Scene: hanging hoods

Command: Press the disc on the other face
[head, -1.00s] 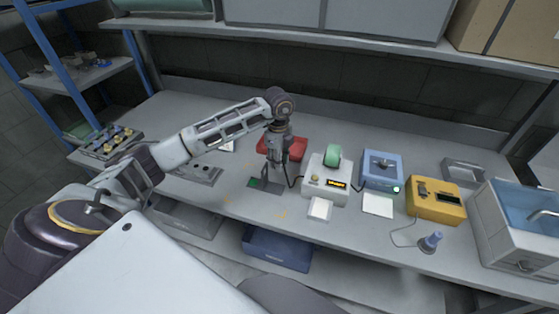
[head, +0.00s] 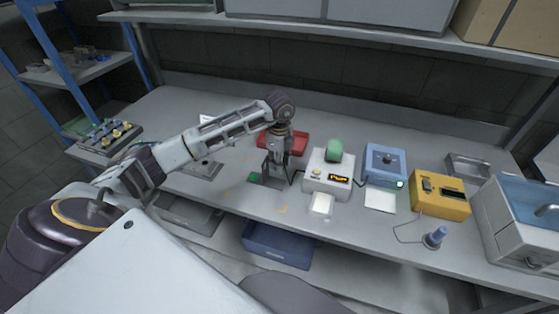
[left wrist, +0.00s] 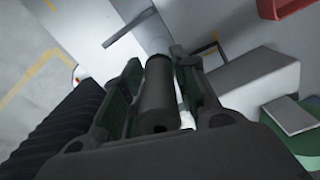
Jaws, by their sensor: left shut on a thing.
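My left gripper (head: 276,176) is low over the middle of the bench, left of a white box (head: 326,184) with a small lit display. In the left wrist view my left gripper (left wrist: 160,72) is shut on a dark grey cylinder (left wrist: 157,98) with a paler far end. A green rounded piece (head: 334,150) sits on top of the white box. A green round part also shows at the lower right of the left wrist view (left wrist: 284,113). I cannot tell which part is the disc. My right gripper is not in view.
A red tray (head: 298,143) lies behind the gripper. A blue box (head: 384,164), a yellow device (head: 440,195) and a white basin unit (head: 516,222) stand to the right. A small green patch (head: 255,178) is beside the gripper. The front bench strip is mostly clear.

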